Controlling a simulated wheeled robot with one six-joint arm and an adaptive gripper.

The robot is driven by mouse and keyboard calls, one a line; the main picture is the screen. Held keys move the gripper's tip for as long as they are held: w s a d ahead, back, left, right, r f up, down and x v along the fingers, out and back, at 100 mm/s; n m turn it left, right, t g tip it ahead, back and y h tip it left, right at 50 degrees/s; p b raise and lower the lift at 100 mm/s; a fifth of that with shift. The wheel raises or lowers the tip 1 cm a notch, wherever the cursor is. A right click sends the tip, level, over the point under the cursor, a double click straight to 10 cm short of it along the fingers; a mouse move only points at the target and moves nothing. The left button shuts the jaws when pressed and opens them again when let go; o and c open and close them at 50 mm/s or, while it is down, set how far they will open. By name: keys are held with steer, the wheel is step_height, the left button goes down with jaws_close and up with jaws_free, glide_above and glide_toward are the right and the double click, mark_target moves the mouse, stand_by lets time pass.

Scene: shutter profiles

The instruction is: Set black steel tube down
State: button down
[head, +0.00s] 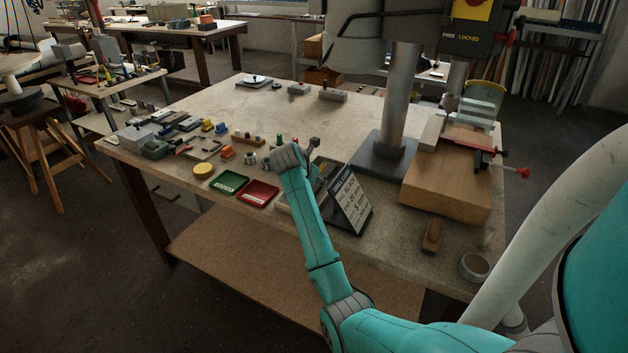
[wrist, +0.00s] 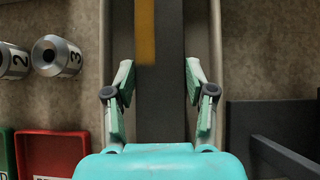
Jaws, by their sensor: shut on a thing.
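My gripper (wrist: 158,78) points down over the workbench, with its two green-padded fingers on either side of a dark bar, which I take to be the black steel tube (wrist: 160,110). The tube runs lengthwise up the wrist view, with a yellow stripe on its upper part. Pale rails (wrist: 216,45) run along both sides, outside the fingers. How high the tube is above what lies below cannot be told. In the head view my wrist hides the fingertips and most of what they hold.
Green tray (head: 229,182) and red tray (head: 257,193) lie left of my arm. Numbered metal cylinders (wrist: 56,56) stand left of the fingers. A lettered sign (head: 350,205) and a drill press column (head: 399,100) stand to the right.

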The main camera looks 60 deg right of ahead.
steer(key=shift+c, duration=1.9)
jaws_free()
steer(key=v, duration=1.2)
